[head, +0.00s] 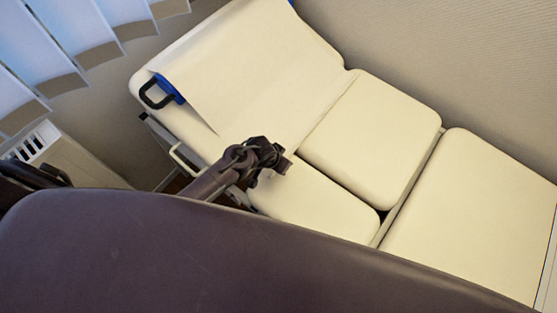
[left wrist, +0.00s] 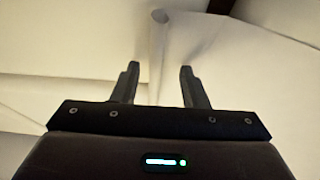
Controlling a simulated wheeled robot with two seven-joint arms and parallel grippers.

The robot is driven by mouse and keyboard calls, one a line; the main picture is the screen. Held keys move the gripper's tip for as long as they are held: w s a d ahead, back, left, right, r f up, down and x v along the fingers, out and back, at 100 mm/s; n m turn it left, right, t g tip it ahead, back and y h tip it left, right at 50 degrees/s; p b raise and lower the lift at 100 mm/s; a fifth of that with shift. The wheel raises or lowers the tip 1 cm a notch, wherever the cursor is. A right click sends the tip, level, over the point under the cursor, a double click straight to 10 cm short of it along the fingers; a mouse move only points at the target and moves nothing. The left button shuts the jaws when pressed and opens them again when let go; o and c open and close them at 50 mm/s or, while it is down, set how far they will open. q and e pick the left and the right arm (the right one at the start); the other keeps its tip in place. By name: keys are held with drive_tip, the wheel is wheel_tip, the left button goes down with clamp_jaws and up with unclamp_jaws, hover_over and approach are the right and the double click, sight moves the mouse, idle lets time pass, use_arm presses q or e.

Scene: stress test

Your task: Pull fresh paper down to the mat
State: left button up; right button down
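A sheet of pale paper (head: 262,75) lies over the raised head section of a cream padded couch. Its left edge runs from the blue roll holder (head: 170,88), with a black handle, down towards my gripper. My left gripper (head: 283,163) is over the couch, close to the paper's lower end. In the left wrist view its two fingers (left wrist: 158,85) are apart with nothing seen gripped between them. A pale fold or edge (left wrist: 160,16) shows just beyond the fingertips; I cannot tell whether they touch it. I cannot make out a separate mat. My right gripper is not seen.
The couch has several cream pads, among them a middle pad (head: 372,138) and an end pad (head: 478,212), with dark gaps between. A wall (head: 450,60) stands behind it. Window blinds (head: 75,35) hang at the upper left. A dark rounded surface fills the foreground.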

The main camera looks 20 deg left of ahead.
use_arm(q)
drive_tip(key=shift+s+d, duration=0.15)
drive_tip(key=shift+c, duration=0.4)
drive_tip(key=shift+f, duration=0.1)
clamp_jaws()
